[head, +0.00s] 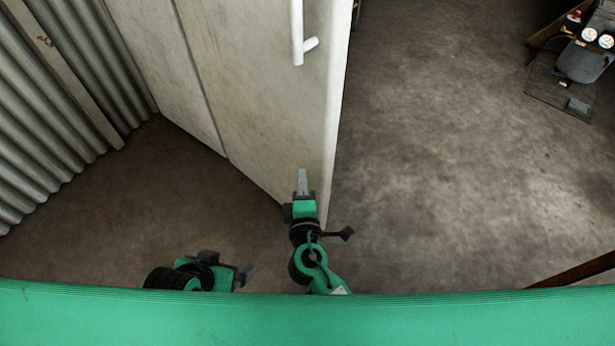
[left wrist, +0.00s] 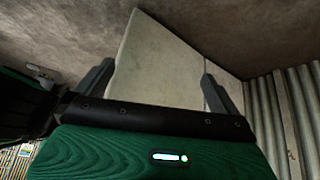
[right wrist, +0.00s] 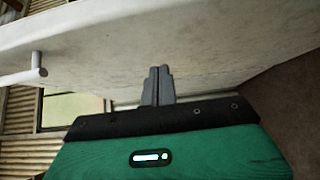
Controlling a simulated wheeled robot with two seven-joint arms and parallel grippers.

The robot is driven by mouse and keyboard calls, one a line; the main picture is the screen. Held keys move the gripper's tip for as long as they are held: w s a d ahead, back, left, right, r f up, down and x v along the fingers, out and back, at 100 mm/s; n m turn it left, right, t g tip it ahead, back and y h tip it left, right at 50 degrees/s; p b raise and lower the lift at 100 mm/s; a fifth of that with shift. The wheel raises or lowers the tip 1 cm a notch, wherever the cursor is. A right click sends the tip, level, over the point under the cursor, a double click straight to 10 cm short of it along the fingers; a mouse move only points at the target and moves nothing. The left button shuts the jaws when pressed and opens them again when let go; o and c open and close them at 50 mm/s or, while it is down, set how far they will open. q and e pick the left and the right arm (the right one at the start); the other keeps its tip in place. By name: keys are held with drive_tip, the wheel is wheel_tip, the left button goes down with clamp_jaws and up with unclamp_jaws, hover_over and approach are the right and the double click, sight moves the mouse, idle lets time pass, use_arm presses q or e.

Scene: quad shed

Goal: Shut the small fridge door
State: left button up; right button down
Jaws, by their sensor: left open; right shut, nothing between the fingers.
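The fridge door (head: 265,90) is a tall pale panel with a white bar handle (head: 298,35) near its right edge. A dark seam parts it from another pale panel (head: 165,70) on the left; I cannot tell how wide the door stands open. My right gripper (head: 303,175) is shut and empty, its fingertips over the lower door face near the free edge. In the right wrist view the fingers (right wrist: 158,75) point at the door (right wrist: 220,55); contact is unclear. My left gripper (head: 228,266) is open and empty, lower left, apart from the door.
A corrugated metal wall (head: 45,110) stands at the left. Bare concrete floor (head: 440,150) lies open to the right of the door. A grey device with gauges (head: 585,60) sits at the top right. A brown edge (head: 580,270) shows at the lower right.

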approach(311, 133)
drive_tip(key=w+a, duration=0.2)
drive_tip(key=a, duration=0.1)
drive_tip(key=w+d, duration=0.1)
drive_tip(key=w+d+p, duration=0.1)
drive_tip(key=w, duration=0.1)
drive_tip(key=shift+w+r, duration=0.1)
use_arm(q)
drive_tip(key=shift+s+a+r+g+y, duration=0.3)
drive_tip(key=shift+s+a+g, duration=0.15)
drive_tip(key=shift+s+a, duration=0.2)
drive_tip(key=shift+s+a+r+g+y, duration=0.2)
drive_tip(key=shift+s+a+r+g, duration=0.1)
drive_tip(key=shift+s+a+g, duration=0.3)
use_arm(e)
drive_tip(key=shift+w+d, duration=0.25)
drive_tip(key=shift+w, duration=0.05)
use_arm(q)
drive_tip(key=shift+w, duration=0.1)
use_arm(e)
drive_tip(key=shift+w, duration=0.1)
